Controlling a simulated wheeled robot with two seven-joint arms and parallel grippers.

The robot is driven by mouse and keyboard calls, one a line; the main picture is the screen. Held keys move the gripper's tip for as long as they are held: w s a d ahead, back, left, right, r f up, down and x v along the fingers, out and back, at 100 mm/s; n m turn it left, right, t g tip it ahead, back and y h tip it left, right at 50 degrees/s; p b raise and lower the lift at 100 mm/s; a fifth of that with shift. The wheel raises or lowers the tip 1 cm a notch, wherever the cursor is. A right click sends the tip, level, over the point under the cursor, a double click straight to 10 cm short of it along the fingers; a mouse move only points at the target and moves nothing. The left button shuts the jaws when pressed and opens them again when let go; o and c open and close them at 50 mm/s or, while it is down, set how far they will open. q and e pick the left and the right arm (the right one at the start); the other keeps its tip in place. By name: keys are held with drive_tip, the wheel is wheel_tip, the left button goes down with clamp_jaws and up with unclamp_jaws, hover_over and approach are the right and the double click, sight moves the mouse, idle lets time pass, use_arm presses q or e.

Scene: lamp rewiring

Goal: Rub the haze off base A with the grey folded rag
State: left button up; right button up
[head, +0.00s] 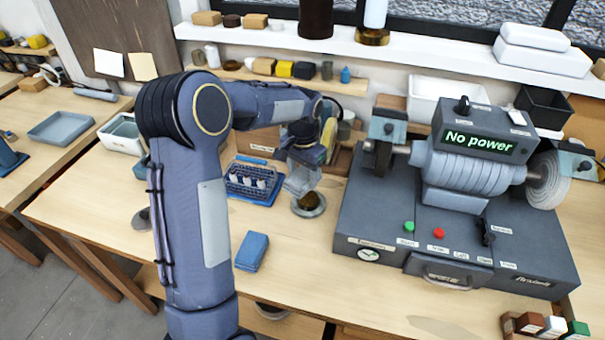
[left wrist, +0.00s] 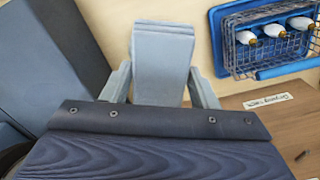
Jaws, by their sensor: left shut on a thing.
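My left gripper (head: 302,178) comes down over the bench and is shut on the grey folded rag (head: 299,187). In the left wrist view the rag (left wrist: 162,55) sits as a pale grey layered pad between the two fingers (left wrist: 161,88). Just below the rag in the head view is a round base (head: 309,205) with a dark brown centre and grey rim. The rag overlaps its upper left edge; I cannot tell whether they touch. No letter on the base is readable. The base is hidden in the left wrist view. My right gripper is out of view.
A blue folded cloth (head: 251,251) lies in front. A blue tray (head: 262,199) with a wire basket of white bulbs stands left of the gripper. A large grey bench machine (head: 455,235) reading "No power" stands right. Another disc (head: 142,219) is partly behind my arm.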

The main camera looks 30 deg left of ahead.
use_arm(q)
drive_tip(key=shift+r, duration=0.4)
drive_tip(key=shift+s+r, duration=0.2)
drive_tip(key=shift+r, duration=0.05)
drive_tip(key=s+d+r+p, duration=0.1)
drive_tip(key=s+r+p, duration=0.1)
drive_tip(key=s+r, duration=0.2)
drive_tip(key=shift+s+d+r, duration=0.2)
drive_tip(key=shift+s+r, duration=0.05)
drive_tip(key=shift+s, duration=0.5)
